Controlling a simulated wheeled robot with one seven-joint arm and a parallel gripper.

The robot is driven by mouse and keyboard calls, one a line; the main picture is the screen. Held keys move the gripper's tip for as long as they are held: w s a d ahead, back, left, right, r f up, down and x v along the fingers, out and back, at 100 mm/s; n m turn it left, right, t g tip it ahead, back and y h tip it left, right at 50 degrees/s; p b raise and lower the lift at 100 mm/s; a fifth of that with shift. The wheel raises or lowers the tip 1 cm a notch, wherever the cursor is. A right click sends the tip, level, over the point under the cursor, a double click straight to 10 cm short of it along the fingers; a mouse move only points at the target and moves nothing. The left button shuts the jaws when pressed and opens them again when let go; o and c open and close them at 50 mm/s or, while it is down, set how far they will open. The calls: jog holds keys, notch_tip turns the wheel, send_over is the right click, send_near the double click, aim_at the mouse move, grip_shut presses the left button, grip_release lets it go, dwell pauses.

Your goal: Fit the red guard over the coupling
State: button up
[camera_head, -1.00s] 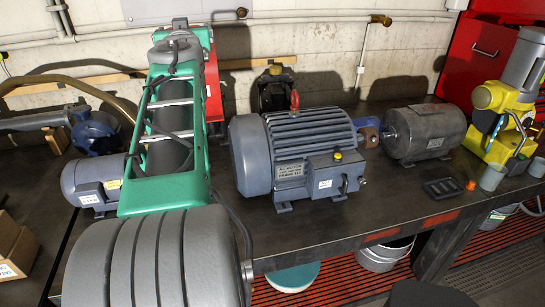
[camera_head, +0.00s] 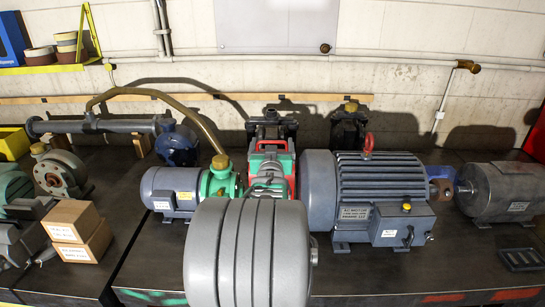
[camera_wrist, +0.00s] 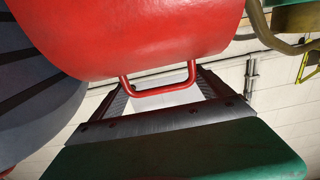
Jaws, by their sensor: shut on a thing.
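The red guard (camera_wrist: 150,35) is a curved red cover with a bar handle, large in the wrist view. My gripper (camera_wrist: 160,88) is shut on its handle and holds it up. In the head view, red parts (camera_head: 291,170) show around the end of my arm, between the green pump (camera_head: 222,182) and the large grey-blue motor (camera_head: 380,185); my arm hides most of the guard. A blue coupling (camera_head: 440,172) with a bare shaft shows between the large motor and a grey motor (camera_head: 500,190). I cannot tell whether another coupling sits beside the small motor (camera_head: 172,190).
The brass pipe (camera_head: 140,92) arches behind the green pump and the small motor. Two cardboard boxes (camera_head: 78,230) stand at left. A black tray (camera_head: 522,259) lies at right. The bench front before the large motor (camera_head: 385,275) is clear.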

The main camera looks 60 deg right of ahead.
jog(key=shift+f, duration=2.35)
jog(key=shift+f, duration=0.15)
jog(key=o, duration=1.8)
jog(key=shift+f, duration=0.15)
jog(key=shift+o, duration=0.2)
